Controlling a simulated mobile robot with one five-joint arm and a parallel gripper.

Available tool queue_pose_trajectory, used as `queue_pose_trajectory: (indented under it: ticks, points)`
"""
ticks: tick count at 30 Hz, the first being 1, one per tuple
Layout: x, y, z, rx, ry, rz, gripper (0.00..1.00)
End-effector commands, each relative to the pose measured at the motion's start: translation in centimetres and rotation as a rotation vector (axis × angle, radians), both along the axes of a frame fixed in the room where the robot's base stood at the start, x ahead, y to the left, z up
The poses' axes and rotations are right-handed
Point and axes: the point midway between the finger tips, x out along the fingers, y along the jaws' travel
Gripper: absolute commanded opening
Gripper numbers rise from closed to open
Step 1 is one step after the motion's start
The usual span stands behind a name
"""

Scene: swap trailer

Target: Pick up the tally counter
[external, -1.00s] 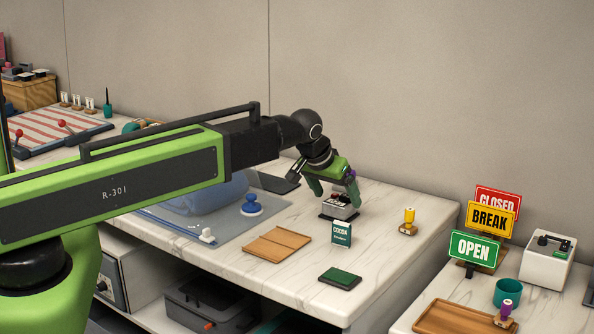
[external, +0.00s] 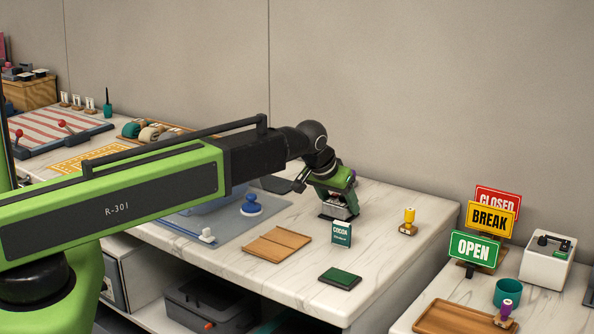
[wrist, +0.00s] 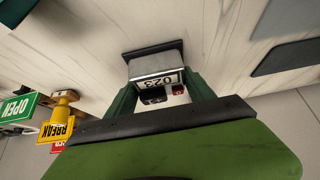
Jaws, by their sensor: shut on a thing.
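The tally counter (external: 338,211) is a small grey box with a dark base, on the marble counter. In the wrist view the tally counter (wrist: 155,65) shows a number plate reading 023, upside down, with a black and a red button. My gripper (external: 333,192) is over it from above, and in the wrist view my gripper (wrist: 158,95) has its green fingers on both sides of it, shut on it. I cannot tell whether its base is clear of the counter.
A green cocoa box (external: 341,234) stands just in front of it. A yellow stamp (external: 408,222) stands to the right, a blue-knobbed stamp (external: 251,206) to the left. A wooden board (external: 277,243) and a dark green pad (external: 340,278) lie nearer the front edge.

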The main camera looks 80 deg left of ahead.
Motion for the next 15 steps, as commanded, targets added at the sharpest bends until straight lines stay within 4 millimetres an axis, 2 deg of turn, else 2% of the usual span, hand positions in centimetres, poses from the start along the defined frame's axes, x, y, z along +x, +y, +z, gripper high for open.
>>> queue_pose_trajectory:
  ticks: [2, 10, 15]
  points:
    - [0.0, 0.0, 0.0, 0.0, 0.0, 0.0, 0.0]
    - [0.0, 0.0, 0.1, 0.0, 0.0, 0.0, 0.0]
    - [0.0, 0.0, 1.4, 0.0, 0.0, 0.0, 0.0]
